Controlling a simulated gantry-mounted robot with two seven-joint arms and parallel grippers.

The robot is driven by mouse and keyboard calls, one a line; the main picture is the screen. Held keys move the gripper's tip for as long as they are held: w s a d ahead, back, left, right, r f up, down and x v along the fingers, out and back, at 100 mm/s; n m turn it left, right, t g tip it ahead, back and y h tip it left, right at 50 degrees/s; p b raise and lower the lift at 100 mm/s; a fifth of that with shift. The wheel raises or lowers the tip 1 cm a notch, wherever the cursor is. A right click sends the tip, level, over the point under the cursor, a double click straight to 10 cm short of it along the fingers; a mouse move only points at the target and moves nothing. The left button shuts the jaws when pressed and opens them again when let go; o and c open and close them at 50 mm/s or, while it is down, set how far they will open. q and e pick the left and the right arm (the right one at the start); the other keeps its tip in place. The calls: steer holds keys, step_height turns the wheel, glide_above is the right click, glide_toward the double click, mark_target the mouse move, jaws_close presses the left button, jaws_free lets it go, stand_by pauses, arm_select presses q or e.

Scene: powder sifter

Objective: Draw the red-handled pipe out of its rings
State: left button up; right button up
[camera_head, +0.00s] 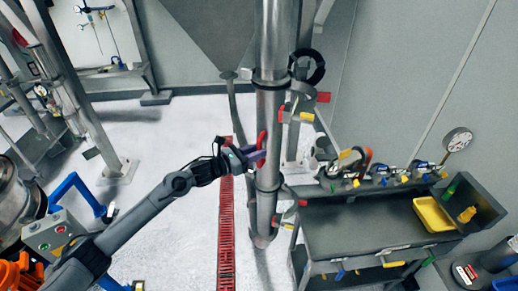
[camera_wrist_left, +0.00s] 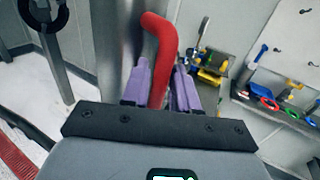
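The steel pipe (camera_head: 270,115) stands upright in the middle of the head view. Dark rings encircle it, an upper one (camera_head: 271,82) and a lower one (camera_head: 268,186). Its red handle (camera_head: 261,142) sticks out on the left side between the rings. My left gripper (camera_head: 255,155) reaches in from the left at the handle. In the left wrist view its purple fingers (camera_wrist_left: 160,90) lie close on both sides of the bent red handle (camera_wrist_left: 160,45) and appear shut on it. The pipe shows behind them. My right gripper is not in view.
A dark bench (camera_head: 365,225) with valves and a yellow tray (camera_head: 433,214) stands to the right. A grey hopper (camera_head: 220,35) hangs above. A red floor grate (camera_head: 227,220) runs beside the pipe. Pale floor (camera_head: 160,130) is open to the left.

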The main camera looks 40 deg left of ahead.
arm_select(q)
steer(key=shift+w+d, duration=0.25)
steer(key=shift+w, duration=0.3)
jaws_close()
stand_by(1.1)
steer(key=shift+r, duration=0.45)
steer(key=shift+f, duration=0.1)
